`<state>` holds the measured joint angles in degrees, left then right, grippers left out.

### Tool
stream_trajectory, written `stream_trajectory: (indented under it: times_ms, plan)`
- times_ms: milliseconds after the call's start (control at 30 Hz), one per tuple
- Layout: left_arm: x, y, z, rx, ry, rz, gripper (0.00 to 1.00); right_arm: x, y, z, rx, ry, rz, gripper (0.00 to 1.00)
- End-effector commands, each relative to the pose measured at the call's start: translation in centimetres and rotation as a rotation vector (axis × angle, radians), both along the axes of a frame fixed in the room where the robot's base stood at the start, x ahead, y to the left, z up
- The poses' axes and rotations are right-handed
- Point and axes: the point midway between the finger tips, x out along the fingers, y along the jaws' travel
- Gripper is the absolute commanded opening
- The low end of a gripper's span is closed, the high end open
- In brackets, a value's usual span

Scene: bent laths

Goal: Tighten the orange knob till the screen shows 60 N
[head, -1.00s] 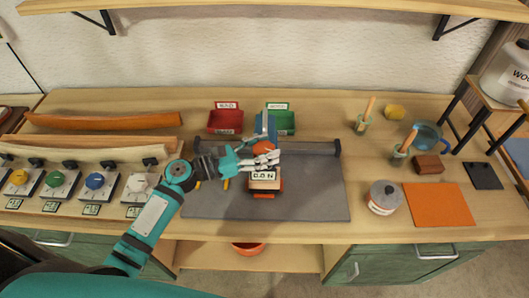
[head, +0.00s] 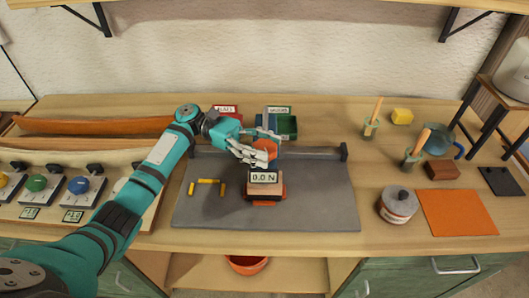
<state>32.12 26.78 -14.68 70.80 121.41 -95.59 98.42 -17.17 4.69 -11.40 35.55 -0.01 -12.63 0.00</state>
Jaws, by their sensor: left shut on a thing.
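The orange knob (head: 266,148) sits at the top of a small press on the grey mat (head: 310,208). My left gripper (head: 258,154) reaches in from the left with its pale fingers shut on the knob, hiding part of it. Just in front, the small screen (head: 264,178) reads 0.0 N. Below the screen is a pale block with orange parts (head: 262,194). My right gripper is not in view.
A dark bar (head: 318,153) runs behind the press. Red (head: 226,111) and green (head: 287,125) bins stand behind it. Short yellow pieces (head: 207,182) lie on the mat's left. A lidded tin (head: 397,208) and an orange sheet (head: 449,212) are at the right.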

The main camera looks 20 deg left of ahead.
Motion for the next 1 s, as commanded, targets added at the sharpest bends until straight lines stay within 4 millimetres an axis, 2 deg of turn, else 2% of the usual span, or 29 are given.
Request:
stream_trajectory:
  times_ms: [100,333,833,867,1000]
  plan:
    - [0.19,-0.02,0.01,-0.003,-0.004,-0.055,0.2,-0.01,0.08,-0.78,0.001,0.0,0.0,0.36]
    - [0.12,0.0,0.08,-0.001,-0.003,-0.122,0.2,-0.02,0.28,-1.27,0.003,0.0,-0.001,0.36]
    - [0.09,-0.02,0.15,-0.002,-0.002,-0.139,0.2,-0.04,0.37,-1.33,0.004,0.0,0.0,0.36]
    - [0.09,-0.02,0.16,-0.002,-0.002,-0.139,0.54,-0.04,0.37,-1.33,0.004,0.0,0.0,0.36]
    - [0.08,-0.03,0.12,-0.002,-0.002,-0.139,0.72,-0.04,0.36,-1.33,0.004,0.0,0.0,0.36]
